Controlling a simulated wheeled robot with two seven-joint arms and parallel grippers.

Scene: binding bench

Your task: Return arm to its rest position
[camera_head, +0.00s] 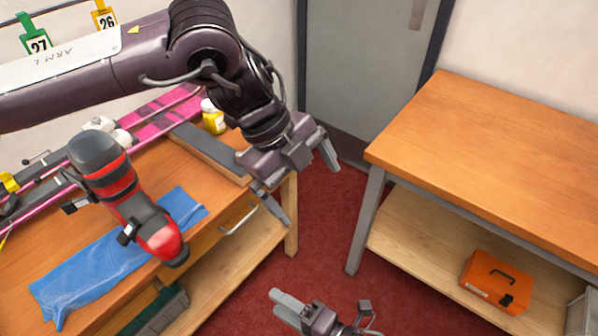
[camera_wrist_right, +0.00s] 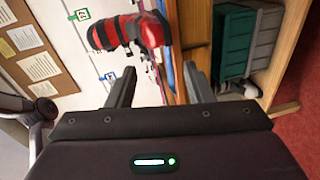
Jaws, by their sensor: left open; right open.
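My left arm comes in from the left in the head view, and its gripper (camera_head: 302,178) is open and empty. It is above the floor, just off the right corner of the left bench. My right gripper (camera_head: 322,298) is low at the bottom middle of the head view, above the red floor. In the right wrist view its two fingers (camera_wrist_right: 158,88) stand apart with nothing held between them. Most of the right arm is out of view.
A red and black ski boot (camera_head: 118,190) stands by a blue cloth (camera_head: 75,280) on the left bench (camera_head: 18,297). The right table (camera_head: 490,150) has a bare top and an orange case (camera_head: 495,283) below. Red floor lies between.

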